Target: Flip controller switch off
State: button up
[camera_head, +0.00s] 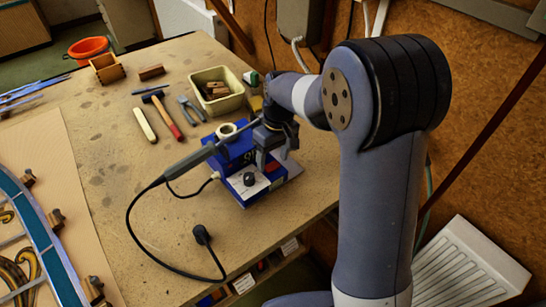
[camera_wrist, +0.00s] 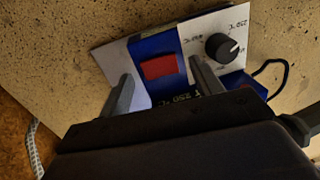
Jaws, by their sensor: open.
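The controller (camera_head: 225,152) is a blue box on the workbench, with a pale front panel and a black knob (camera_head: 249,179). In the wrist view the controller (camera_wrist: 150,46) shows its red switch (camera_wrist: 159,67) and the knob (camera_wrist: 222,47) to the right of it. My gripper (camera_head: 275,158) is open and empty, pointing down over the controller's right part. In the wrist view the fingers of my gripper (camera_wrist: 160,72) lie on either side of the red switch. Whether they touch the controller I cannot tell.
A soldering iron (camera_head: 193,158) and its cable lie across the controller's left side. A black plug (camera_head: 201,235) lies in front. A cream bin (camera_head: 217,92), pliers (camera_head: 190,109) and a red-handled hammer (camera_head: 168,120) lie behind. A leaded panel (camera_head: 40,235) is at left.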

jog(key=shift+f, duration=0.4)
jog(key=shift+c, duration=0.3)
